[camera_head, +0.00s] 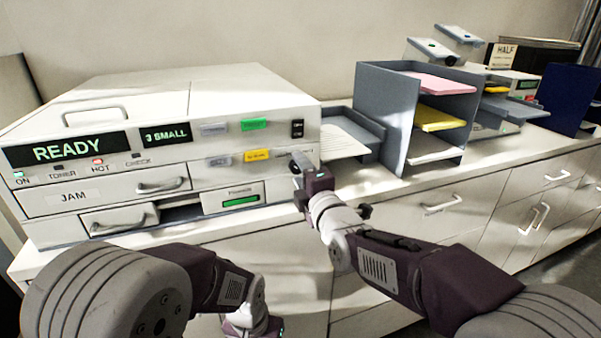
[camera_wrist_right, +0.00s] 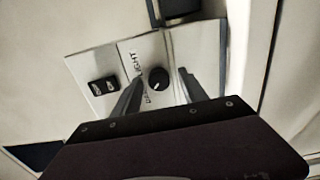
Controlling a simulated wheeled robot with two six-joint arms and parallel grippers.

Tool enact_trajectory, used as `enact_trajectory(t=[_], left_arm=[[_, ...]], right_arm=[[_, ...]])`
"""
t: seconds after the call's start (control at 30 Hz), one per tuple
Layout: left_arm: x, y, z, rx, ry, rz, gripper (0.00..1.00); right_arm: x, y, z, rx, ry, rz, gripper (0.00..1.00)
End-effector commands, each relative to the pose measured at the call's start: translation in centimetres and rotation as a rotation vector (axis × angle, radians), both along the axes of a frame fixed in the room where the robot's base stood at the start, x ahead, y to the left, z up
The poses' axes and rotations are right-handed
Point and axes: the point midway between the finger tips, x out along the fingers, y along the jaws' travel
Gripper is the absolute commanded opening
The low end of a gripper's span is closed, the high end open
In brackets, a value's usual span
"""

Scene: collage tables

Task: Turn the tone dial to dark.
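The tone dial (camera_wrist_right: 158,79) is a small round black knob on the copier's light front panel in the right wrist view. Lettering reading LIGHT is beside it; another word is partly covered by a finger. A small pale mark shows on the knob, but its exact setting is unclear. My right gripper (camera_wrist_right: 160,73) is open, with one finger on each side of the dial and visible gaps between. In the head view, my right gripper (camera_head: 298,163) is at the right end of the copier (camera_head: 200,90) and hides the dial. My left gripper (camera_head: 255,328) is low at the bottom edge, its fingers not clear.
The copier display reads READY. A black rocker switch (camera_wrist_right: 103,86) is beside the dial panel. A paper tray (camera_head: 352,135) sticks out from the copier's right side, next to a grey shelf sorter (camera_head: 392,115) with coloured paper. White drawers (camera_head: 440,205) are below the counter.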

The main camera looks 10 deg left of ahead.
Motion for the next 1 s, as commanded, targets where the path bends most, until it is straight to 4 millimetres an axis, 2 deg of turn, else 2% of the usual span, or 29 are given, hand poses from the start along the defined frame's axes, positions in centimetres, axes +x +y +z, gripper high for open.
enact_trajectory(t=[0.23, 0.5, 0.63, 1.0], left_arm=[[0.0, 0.0, -0.2, 0.000, 0.000, 0.000, 0.00], [0.0, 0.0, -0.7, 0.000, 0.000, 0.000, 0.00], [0.0, 0.0, -0.7, 0.000, 0.000, 0.000, 0.00], [0.0, 0.0, -0.7, 0.000, 0.000, 0.000, 0.00]], right_arm=[[-0.8, -0.6, 0.1, 0.003, -0.002, 0.000, 0.51], [-5.5, -3.7, 0.1, 0.003, -0.002, 0.000, 0.51], [-7.0, -4.7, 0.1, 0.002, -0.001, 0.000, 0.51], [-7.5, -5.2, 0.0, 0.000, 0.000, -0.002, 0.51]])
